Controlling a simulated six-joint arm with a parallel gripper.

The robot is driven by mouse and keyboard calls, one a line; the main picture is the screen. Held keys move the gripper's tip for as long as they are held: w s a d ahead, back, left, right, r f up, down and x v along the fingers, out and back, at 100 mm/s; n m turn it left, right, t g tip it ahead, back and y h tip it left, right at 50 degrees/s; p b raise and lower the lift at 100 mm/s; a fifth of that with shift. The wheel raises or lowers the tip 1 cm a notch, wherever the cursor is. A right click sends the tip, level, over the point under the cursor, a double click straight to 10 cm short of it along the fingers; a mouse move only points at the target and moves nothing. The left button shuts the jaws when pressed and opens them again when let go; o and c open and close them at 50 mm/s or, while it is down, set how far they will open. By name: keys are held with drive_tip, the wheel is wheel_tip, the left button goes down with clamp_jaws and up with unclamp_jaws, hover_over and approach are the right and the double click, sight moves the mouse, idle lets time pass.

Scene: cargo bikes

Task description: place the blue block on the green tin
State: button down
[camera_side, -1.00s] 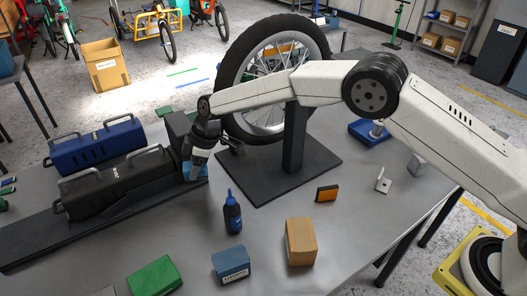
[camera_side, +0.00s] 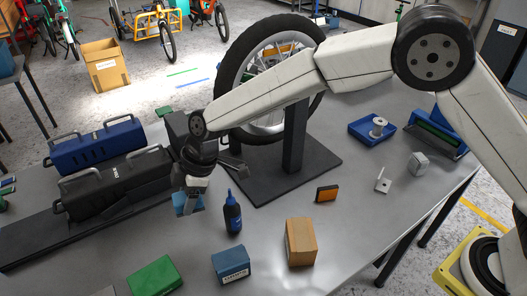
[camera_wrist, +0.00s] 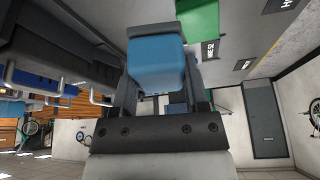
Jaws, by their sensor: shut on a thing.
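My gripper (camera_side: 190,195) is shut on the light blue block (camera_side: 182,204), left of the dark bottle and in front of the black case. In the wrist view the blue block (camera_wrist: 152,62) sits between the two fingers. The side view does not clearly show how high it hangs above the table. The green tin, a green box-shaped thing (camera_side: 155,275), stands at the front left of the table, nearer the camera than my gripper. A green surface (camera_wrist: 198,18) shows beyond the block in the wrist view. The tin's top is bare.
A dark blue bottle (camera_side: 232,213) stands close right of my gripper. A labelled blue box (camera_side: 231,264) and a cardboard-coloured box (camera_side: 300,242) stand right of the tin. The wheel stand (camera_side: 293,165) and black case (camera_side: 115,185) are behind. Table between gripper and tin is clear.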

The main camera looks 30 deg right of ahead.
drive_tip(key=s+r+n, duration=0.2)
drive_tip(key=s, duration=1.3)
drive_tip(key=shift+s+a+r+g, duration=0.2)
drive_tip(key=shift+a+r+g, duration=0.15)
drive_tip(key=shift+g, duration=0.05)
hover_over(168, 272)
drive_tip(key=f, duration=0.8)
drive_tip(key=shift+s+d, duration=0.4)
drive_tip(key=shift+w+a+f, duration=0.4)
drive_tip(key=shift+f, duration=0.3)
